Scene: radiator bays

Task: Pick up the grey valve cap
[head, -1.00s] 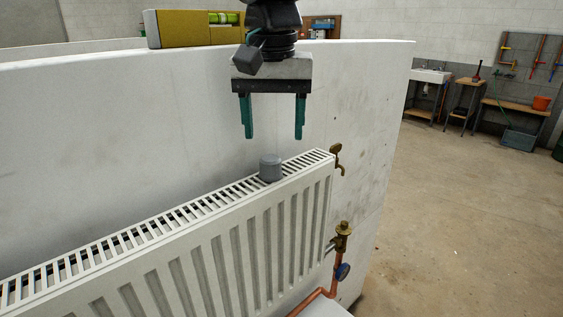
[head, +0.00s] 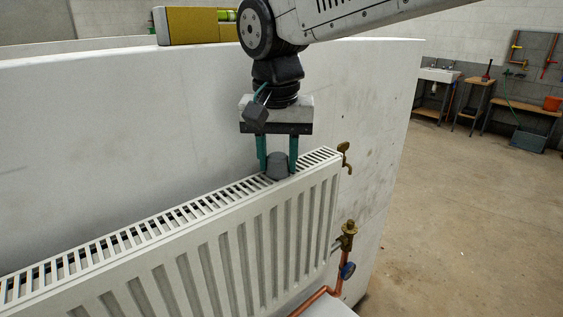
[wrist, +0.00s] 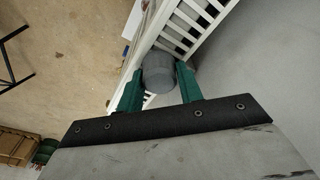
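The grey valve cap (head: 277,166) is a short cylinder standing upright on the slatted top of the white radiator (head: 215,240), near its right end. In the wrist view the cap (wrist: 158,72) sits between the fingertips. My gripper (head: 277,160) points down from above, with one green finger on each side of the cap. Both fingers appear to touch its sides, and the gripper (wrist: 158,78) is shut on it. The cap's base appears to be at the grille; I see no clear gap under it.
A white wall (head: 130,130) stands close behind the radiator. A brass bleed valve (head: 345,153) and a brass valve (head: 347,236) with copper pipe are at its right end. A yellow case (head: 195,25) lies on the wall top. Floor (head: 450,210) on the right is clear.

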